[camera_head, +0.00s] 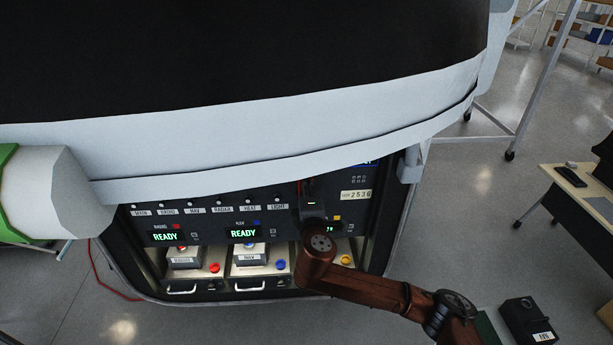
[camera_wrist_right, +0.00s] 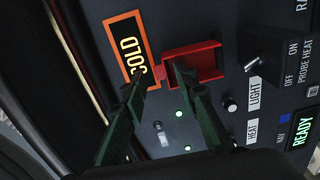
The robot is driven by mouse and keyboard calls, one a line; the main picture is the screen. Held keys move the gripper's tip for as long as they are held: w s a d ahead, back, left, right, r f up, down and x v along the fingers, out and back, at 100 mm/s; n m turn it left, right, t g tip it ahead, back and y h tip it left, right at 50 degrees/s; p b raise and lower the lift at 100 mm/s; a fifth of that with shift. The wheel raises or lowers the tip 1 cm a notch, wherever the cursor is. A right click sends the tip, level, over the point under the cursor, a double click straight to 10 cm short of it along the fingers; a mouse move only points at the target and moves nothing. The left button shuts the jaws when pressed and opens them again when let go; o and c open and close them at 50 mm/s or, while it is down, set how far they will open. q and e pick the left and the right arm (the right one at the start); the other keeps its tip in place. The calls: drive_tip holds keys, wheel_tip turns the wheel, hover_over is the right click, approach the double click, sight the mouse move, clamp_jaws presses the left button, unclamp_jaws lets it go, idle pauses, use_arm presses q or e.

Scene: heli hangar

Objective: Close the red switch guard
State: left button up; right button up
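The red switch guard (camera_wrist_right: 208,62) shows in the right wrist view as a shallow red frame with a darker inside, beside the orange-bordered COLD label (camera_wrist_right: 132,50). One fingertip overlaps the guard's left part in the picture; contact cannot be told. The other is over the COLD label. In the head view my right gripper (camera_head: 311,195) is at the dark panel (camera_head: 205,200) and hides the guard. My left gripper is not in view.
A white overhang (camera_head: 300,130) covers the panel's top in the head view. Below are drawer-like units with handles (camera_head: 250,287), boxes and coloured knobs. READY displays (camera_head: 243,232) glow green. A desk (camera_head: 575,200) stands at the right. In the wrist view, small knobs (camera_wrist_right: 230,105) sit near the guard.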

drive_tip(key=shift+w+f, duration=0.1)
drive_tip(key=shift+w, duration=0.65)
drive_tip(key=shift+c, duration=0.6)
clamp_jaws()
